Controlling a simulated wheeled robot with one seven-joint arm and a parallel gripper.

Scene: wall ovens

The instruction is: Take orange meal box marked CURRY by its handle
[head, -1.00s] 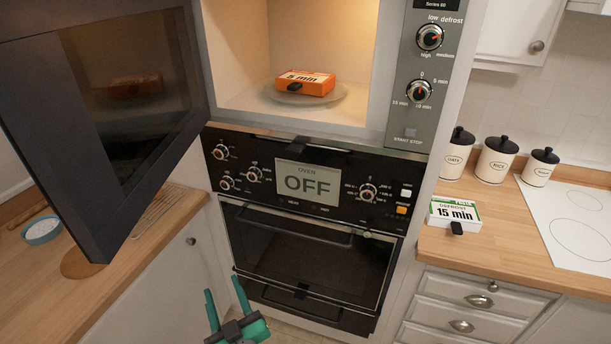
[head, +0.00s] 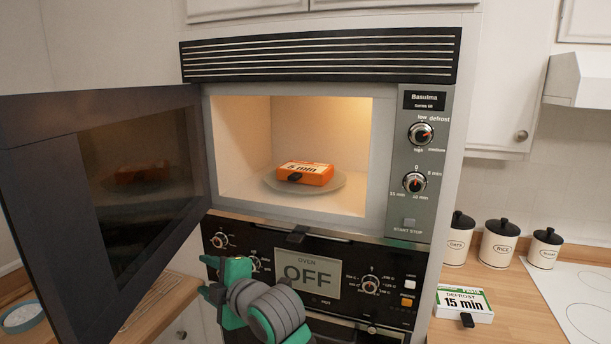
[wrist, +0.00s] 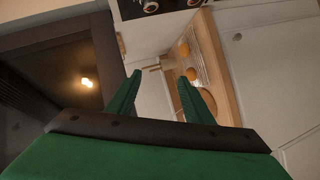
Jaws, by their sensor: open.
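The orange meal box (head: 312,170) lies on the round plate (head: 345,184) inside the lit, open microwave. Its label shows a "min" marking; I cannot read CURRY. Its short black handle (head: 295,178) points toward the front. My green gripper (head: 207,276) is below and left of the microwave opening, in front of the oven panel, apart from the box. In the wrist view the gripper (wrist: 159,77) shows two spread fingers with nothing between them. The box is not in the wrist view.
The microwave door (head: 100,180) stands wide open at the left; it also shows in the wrist view (wrist: 60,75). A white and green DEFROST box (head: 463,300) lies on the right counter beside several canisters (head: 499,243). The microwave opening is clear in front.

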